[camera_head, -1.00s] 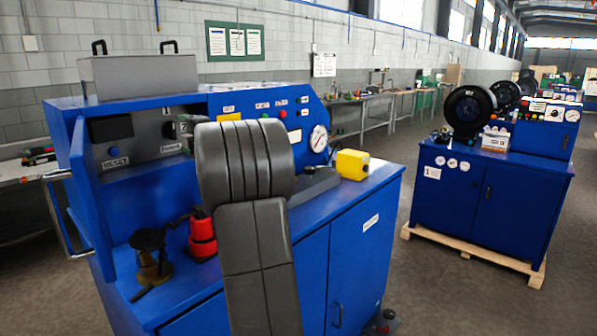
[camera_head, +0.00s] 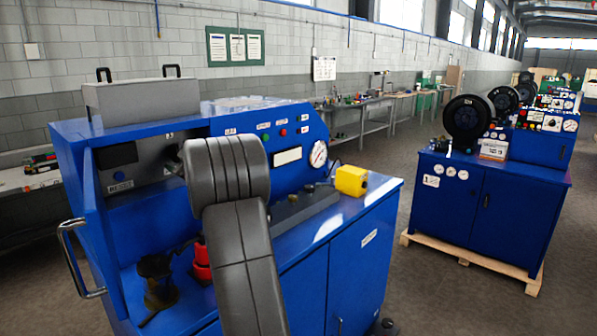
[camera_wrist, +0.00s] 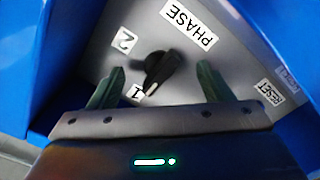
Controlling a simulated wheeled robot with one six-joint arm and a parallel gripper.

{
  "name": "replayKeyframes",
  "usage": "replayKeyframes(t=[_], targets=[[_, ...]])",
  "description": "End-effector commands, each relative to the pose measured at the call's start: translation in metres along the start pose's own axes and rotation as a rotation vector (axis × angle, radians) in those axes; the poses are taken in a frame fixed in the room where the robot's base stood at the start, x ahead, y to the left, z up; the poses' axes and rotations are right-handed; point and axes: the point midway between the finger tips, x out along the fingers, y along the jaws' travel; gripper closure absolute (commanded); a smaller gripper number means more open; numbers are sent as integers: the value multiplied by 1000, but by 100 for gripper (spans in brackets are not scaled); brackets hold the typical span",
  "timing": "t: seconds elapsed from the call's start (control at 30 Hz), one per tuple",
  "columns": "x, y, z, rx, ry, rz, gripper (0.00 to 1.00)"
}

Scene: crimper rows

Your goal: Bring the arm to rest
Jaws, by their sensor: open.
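My gripper (camera_wrist: 158,88) shows in the wrist view with its two green-grey fingers apart and nothing between them. Past the fingertips is a black rotary knob (camera_wrist: 165,72) on a grey panel (camera_wrist: 215,60) labelled PHASE, with marks 1 and 2. The knob's pointer is toward the 1 mark. The fingers look clear of the knob, though the exact gap is hard to tell. In the head view my arm stands in front of the blue machine (camera_head: 375,235) and hides the gripper.
A red bottle-like object (camera_head: 201,262) and a dark pot (camera_head: 158,280) stand on the machine's shelf beside my arm. An open door with a handle (camera_head: 75,260) is at left. A yellow box (camera_head: 351,180) sits on the top. A second blue machine (camera_head: 490,200) stands at right, with floor between.

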Motion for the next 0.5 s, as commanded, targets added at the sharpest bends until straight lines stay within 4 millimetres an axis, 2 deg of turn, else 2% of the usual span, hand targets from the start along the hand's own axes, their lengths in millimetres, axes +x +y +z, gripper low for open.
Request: replayKeyframes(t=[0.5], targets=[[0,1,-4,558,-1,-1,27]])
